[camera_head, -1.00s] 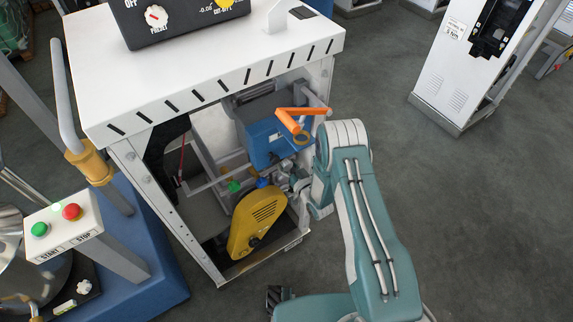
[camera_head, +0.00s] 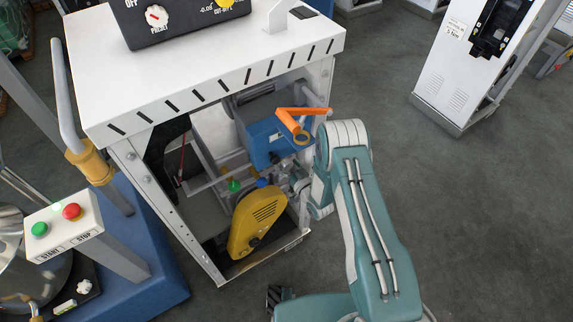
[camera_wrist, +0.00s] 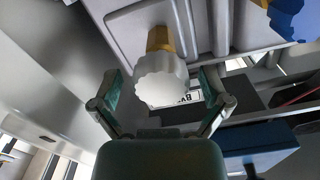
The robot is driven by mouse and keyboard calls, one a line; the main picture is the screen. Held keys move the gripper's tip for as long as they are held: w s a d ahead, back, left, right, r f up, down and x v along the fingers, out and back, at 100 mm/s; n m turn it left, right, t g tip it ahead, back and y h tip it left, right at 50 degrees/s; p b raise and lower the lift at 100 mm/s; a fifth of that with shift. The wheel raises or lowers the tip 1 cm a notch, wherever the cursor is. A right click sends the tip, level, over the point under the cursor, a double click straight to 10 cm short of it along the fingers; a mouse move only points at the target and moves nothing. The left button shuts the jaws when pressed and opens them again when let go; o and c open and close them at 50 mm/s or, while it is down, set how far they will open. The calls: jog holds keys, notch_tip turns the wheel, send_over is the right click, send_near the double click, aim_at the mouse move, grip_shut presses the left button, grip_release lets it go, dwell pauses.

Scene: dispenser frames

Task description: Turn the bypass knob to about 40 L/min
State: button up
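A white fluted knob (camera_wrist: 160,82) on a brass stem (camera_wrist: 159,39) shows in the wrist view. It sits between the two spread fingers of my gripper (camera_wrist: 160,88). Gaps show on both sides of the knob, so the fingers do not appear to touch it. Behind the knob is a white label (camera_wrist: 188,98) with dark letters, partly hidden; any flow scale is not readable. In the head view my gripper (camera_head: 299,183) is inside the open dispenser frame, mostly hidden by my arm, and the white knob cannot be made out there.
A blue unit (camera_head: 262,140) with an orange handle (camera_head: 290,119) is close to my wrist. A yellow cover (camera_head: 257,222) lies below it. A blue knob (camera_wrist: 297,17) is at the wrist view's top right. The cabinet's white top (camera_head: 215,55) overhangs the opening. Open floor lies right.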

jog(key=v, duration=1.2)
jog(key=shift+f, duration=0.1)
dwell(0.4)
